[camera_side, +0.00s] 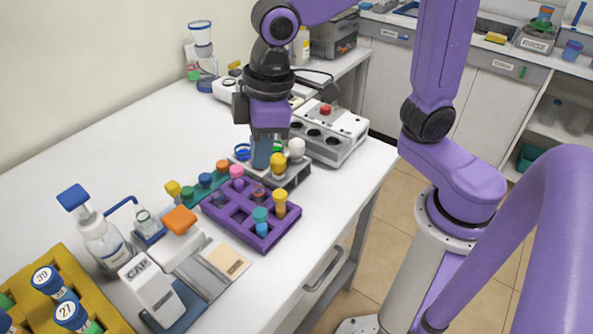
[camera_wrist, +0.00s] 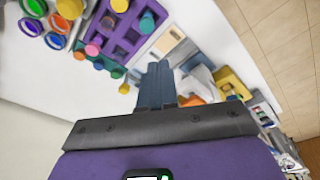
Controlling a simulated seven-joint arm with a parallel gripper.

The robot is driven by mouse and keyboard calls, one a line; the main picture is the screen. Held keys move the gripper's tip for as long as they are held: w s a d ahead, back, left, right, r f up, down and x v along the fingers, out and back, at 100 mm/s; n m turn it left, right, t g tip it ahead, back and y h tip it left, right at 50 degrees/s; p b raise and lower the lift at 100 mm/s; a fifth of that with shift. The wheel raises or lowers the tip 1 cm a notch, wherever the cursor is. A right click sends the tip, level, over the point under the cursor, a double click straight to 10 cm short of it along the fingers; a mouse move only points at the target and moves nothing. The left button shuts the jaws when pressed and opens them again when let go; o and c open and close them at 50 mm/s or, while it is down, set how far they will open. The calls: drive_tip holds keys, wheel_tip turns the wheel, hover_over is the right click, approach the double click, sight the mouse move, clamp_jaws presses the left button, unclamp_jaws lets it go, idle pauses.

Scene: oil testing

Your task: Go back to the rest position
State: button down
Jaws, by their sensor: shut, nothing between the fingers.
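My gripper (camera_side: 262,152) hangs above the back of the white table in the side view, fingers pointing down. Its blue-grey fingers are together with nothing between them. It is just above or in front of a grey rack with coloured rings; the exact gap cannot be told.
A purple rack (camera_side: 218,213) with capped vials stands in front of my gripper, beside a green strip of vials (camera_side: 205,180). A grey machine (camera_side: 328,132) with a red button is to the right. The CAP device (camera_side: 150,288) and yellow rack (camera_side: 95,290) are nearer the camera.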

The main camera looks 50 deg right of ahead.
drive_tip(key=s+d+f+n, duration=0.1)
drive_tip(key=s+d+f, duration=0.1)
drive_tip(key=s+d, duration=0.5)
drive_tip(key=s+d+f+n+g+h, duration=0.1)
drive_tip(key=s+d+f, duration=0.1)
drive_tip(key=s+d, duration=0.4)
drive_tip(key=shift+s+d+f, duration=0.3)
drive_tip(key=shift+s+d, duration=0.05)
drive_tip(key=shift+d, duration=0.6)
